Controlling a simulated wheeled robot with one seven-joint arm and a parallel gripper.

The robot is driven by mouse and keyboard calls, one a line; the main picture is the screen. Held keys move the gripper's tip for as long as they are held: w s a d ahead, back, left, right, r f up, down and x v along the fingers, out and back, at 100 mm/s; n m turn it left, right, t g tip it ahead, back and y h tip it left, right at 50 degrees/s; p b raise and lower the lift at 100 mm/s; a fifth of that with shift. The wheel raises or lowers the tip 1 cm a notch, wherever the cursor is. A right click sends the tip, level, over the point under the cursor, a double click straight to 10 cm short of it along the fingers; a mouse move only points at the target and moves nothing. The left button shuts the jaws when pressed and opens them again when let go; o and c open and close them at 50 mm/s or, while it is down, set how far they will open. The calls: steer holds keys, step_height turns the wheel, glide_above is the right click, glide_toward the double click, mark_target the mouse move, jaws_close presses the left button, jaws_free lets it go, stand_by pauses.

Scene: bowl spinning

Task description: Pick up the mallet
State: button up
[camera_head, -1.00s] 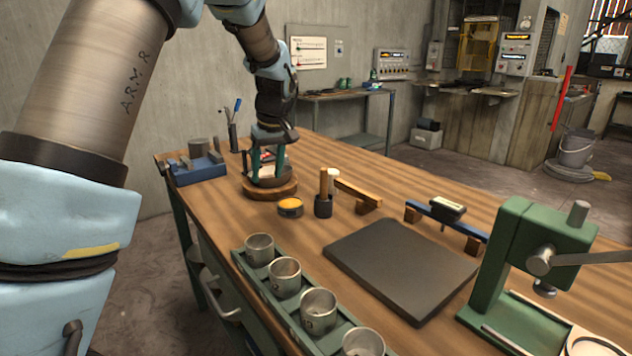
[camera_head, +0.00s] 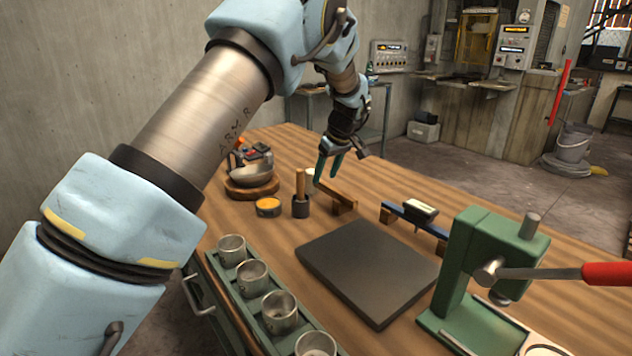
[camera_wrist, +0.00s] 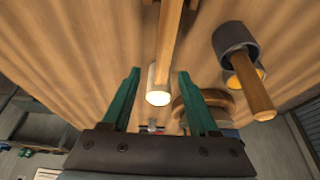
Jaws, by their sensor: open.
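The mallet (camera_head: 340,194) has a wooden handle and a pale head, and lies with its handle across a small wooden block. In the wrist view the mallet (camera_wrist: 168,45) runs up the picture, its round pale end face toward the camera. My gripper (camera_head: 327,179) is open, with green fingers pointing down near the mallet's head. In the wrist view the gripper (camera_wrist: 158,76) has a finger on each side of the mallet's head, with clear gaps. I cannot tell the exact height between fingertips and mallet. In the head view a finger hides part of it.
A dark tool with an upright wooden handle (camera_head: 300,206) stands close left of the mallet. A yellow-topped tin (camera_head: 268,207) and a bowl (camera_head: 250,175) on a wooden base are further left. A dark slab (camera_head: 368,268), a blue rail (camera_head: 405,216) and a green press (camera_head: 480,270) are to the right.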

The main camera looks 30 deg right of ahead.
mark_target(321, 181)
steer(key=shift+p+x, duration=0.65)
steer(key=shift+x, duration=1.3)
steer(key=shift+w+a, duration=0.15)
steer(key=shift+c, duration=0.3)
jaws_close()
steer(key=shift+r, duration=0.1)
